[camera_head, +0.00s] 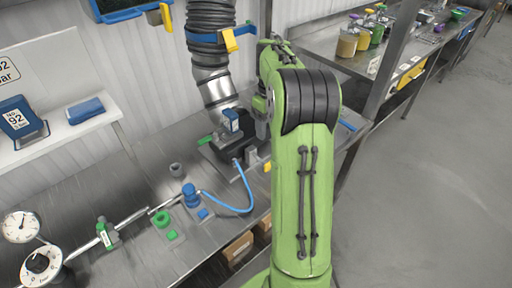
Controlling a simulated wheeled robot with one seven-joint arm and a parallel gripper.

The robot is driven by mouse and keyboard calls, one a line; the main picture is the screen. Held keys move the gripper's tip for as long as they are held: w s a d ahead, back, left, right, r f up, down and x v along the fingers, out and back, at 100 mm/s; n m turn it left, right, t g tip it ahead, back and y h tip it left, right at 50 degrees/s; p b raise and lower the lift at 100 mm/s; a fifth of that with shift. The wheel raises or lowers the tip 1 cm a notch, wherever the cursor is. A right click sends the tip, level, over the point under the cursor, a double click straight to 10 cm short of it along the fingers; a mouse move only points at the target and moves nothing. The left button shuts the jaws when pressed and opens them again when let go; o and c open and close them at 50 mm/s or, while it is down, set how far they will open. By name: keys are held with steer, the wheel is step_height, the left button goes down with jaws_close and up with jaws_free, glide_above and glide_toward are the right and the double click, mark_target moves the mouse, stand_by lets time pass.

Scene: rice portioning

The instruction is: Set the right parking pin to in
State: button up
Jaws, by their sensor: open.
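My green arm rises in front and bends over at its dark elbow. My gripper (258,146) seems to be the small grey end beyond the arm, low over the steel bench by the bellows duct, and is partly hidden. It is open, with nothing seen held. A metal fixture (222,155) stands under the duct, with a green tab (205,140) at its left. A yellow tab (267,167) shows at its right, close below my gripper. I cannot tell which part is the right parking pin, nor its setting. My arm hides part of this area.
A blue hose (243,210) runs from the fixture to a blue fitting (190,195). The black bellows duct (210,45) with a yellow clamp (230,40) hangs above. Gauges (41,265) stand at the lower left. Floor at the right (430,190) is clear.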

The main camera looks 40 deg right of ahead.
mark_target(269, 162)
steer(key=f+b, duration=0.1)
steer(key=f, duration=0.4)
steer(key=f+b, duration=0.1)
steer(key=f, duration=0.4)
steer(key=s+f+b, duration=0.1)
steer(key=f, duration=0.4)
steer(key=shift+a, duration=0.35)
steer(key=shift+s, duration=0.1)
jaws_close()
